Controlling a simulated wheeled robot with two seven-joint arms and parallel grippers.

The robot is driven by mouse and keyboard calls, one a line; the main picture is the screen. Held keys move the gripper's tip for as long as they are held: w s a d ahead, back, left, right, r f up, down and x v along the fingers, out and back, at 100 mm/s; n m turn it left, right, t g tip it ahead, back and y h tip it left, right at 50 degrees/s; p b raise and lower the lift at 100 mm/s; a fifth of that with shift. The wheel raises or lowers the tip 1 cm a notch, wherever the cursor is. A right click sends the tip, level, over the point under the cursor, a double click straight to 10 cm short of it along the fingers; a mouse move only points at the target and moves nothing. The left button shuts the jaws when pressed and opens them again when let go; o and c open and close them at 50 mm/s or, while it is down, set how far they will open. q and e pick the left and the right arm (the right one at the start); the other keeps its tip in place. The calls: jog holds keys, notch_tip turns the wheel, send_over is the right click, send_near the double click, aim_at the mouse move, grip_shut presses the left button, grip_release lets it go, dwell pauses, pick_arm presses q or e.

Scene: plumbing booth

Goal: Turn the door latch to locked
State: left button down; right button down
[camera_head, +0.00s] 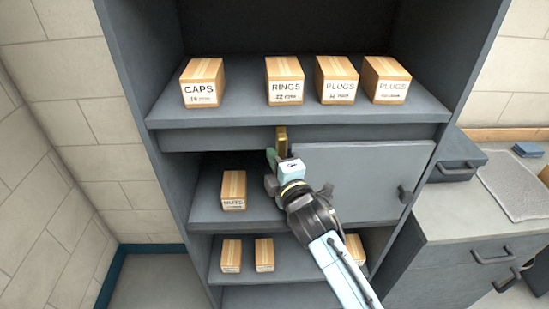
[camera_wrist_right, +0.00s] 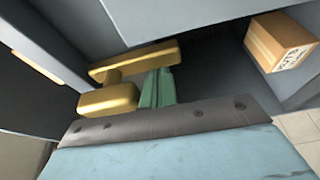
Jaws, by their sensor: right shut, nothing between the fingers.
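The door latch (camera_head: 282,141) is a brass piece standing upright by the upper left edge of a grey cabinet door (camera_head: 370,172). In the right wrist view the latch shows as a long brass bar (camera_wrist_right: 135,61) with a second brass block (camera_wrist_right: 108,100) below it. My right gripper (camera_head: 272,156) is just below and in front of the latch in the head view. Its green fingers (camera_wrist_right: 157,88) are shut together and empty, right beside the brass parts. I cannot tell whether they touch. My left gripper is not in view.
The shelf above holds several boxes, including CAPS (camera_head: 203,84) and RINGS (camera_head: 285,81). A NUTS box (camera_head: 233,190) stands in the open bay left of the door. A grey counter (camera_head: 450,215) is at the right.

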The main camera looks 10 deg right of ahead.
jog(key=s+a+b, duration=0.2)
jog(key=s+a, duration=0.1)
jog(key=s, duration=0.6)
notch_tip(320, 180, down, 22)
jog(key=s+m+g+b, duration=0.1)
jog(key=m+g+b, duration=0.2)
jog(key=g, duration=0.1)
jog(key=s+d+f+m+g+b, duration=0.1)
jog(key=s+d+f+m+g, duration=0.3)
jog(key=f, duration=0.7)
jog(key=s+d+f+g+b, duration=0.15)
jog(key=s+f, duration=0.45)
jog(key=f, duration=0.6)
jog(key=s+d+f+m+g+h+b, duration=0.1)
jog(key=s+d+f+m+g, duration=0.1)
jog(key=s+f, duration=0.5)
jog(key=s+d+f+m+g+b, duration=0.2)
jog(key=s+f, duration=0.6)
jog(key=s, duration=0.5)
jog(key=s+d+f+m+g+h+b, duration=0.1)
jog(key=s+d+f+m, duration=0.4)
jog(key=s, duration=0.5)
notch_tip(320, 180, down, 3)
jog(key=shift+s+d+r+g+h+b, duration=0.2)
jog(key=shift+s+g+h+b, duration=0.25)
jog(key=shift+g, duration=0.8)
